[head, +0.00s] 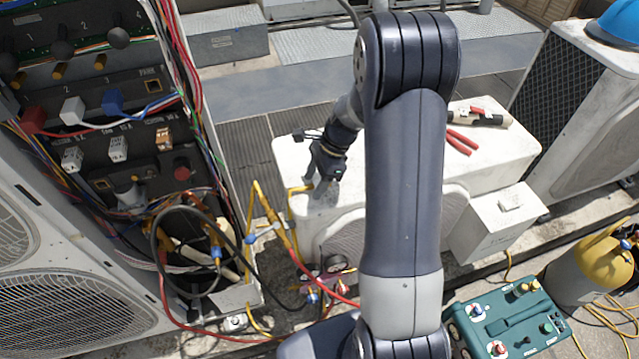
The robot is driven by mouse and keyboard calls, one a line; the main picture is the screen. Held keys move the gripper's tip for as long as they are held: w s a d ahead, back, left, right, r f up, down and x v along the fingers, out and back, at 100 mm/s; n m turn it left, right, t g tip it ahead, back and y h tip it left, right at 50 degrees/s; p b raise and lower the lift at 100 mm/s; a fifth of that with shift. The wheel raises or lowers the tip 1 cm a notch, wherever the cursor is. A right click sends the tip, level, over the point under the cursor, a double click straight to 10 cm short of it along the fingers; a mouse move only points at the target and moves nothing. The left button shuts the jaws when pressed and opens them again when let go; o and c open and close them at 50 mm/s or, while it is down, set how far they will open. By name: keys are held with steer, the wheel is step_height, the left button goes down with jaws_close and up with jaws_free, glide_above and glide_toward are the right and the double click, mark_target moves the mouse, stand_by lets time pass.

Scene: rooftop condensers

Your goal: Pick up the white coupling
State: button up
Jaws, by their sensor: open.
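The white coupling (72,110) is seated in the dark panel of the opened unit at the left, between a red coupling (33,119) and a blue coupling (113,101). A white wire leads from it to the right. My gripper (320,184) is open and points down over the left part of a white condenser's top (300,150). It is well to the right of the white coupling and apart from it. Its fingers are small and dark in this view, and I see nothing between them.
Loose wires and hoses (205,235) hang in front of the panel's lower part. Pliers (462,142) lie on the condenser. A teal pump box (510,318) and a yellow cylinder (602,262) stand at the lower right. My arm hides the middle.

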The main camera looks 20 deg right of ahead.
mark_target(315, 183)
steer(key=shift+c, duration=0.2)
jaws_close()
stand_by(0.3)
step_height(315, 183, up, 10)
stand_by(0.4)
steer(key=c, duration=0.6)
jaws_free()
steer(key=c, duration=0.4)
jaws_close()
